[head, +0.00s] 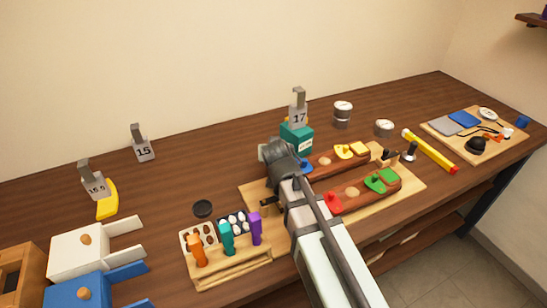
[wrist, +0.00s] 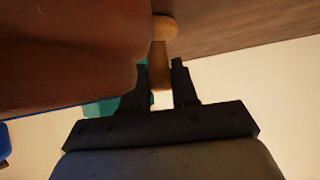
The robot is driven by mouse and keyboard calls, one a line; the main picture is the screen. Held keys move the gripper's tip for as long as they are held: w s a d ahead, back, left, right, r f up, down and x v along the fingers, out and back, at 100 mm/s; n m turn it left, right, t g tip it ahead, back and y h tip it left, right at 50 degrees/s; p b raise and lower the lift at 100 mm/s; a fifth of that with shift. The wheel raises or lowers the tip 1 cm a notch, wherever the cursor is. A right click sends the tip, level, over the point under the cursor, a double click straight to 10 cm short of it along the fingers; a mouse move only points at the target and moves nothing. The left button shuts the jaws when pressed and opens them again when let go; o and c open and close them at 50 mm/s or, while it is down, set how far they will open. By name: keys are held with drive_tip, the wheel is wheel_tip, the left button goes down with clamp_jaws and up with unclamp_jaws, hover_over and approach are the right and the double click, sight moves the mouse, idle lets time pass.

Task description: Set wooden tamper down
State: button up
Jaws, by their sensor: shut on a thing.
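My gripper (wrist: 160,68) is shut on the wooden tamper (wrist: 158,55), a light wooden piece with a rounded end, which shows between the two dark fingers in the wrist view. In the head view my gripper (head: 279,158) is over the back left of the light wooden board (head: 258,194), just in front of the teal block (head: 297,137). The fingers and the tamper are hidden there by my arm. A large red-brown surface (wrist: 65,50) fills the left of the wrist view, close to the tamper; I cannot tell whether they touch.
Two brown pieces with coloured clamps lie on the board, the front one (head: 357,194) right of my arm. A rack (head: 233,268) with coloured pegs stands at front left. Metal tins (head: 343,114) and a yellow rod (head: 432,152) are to the right.

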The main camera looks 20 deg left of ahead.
clamp_jaws()
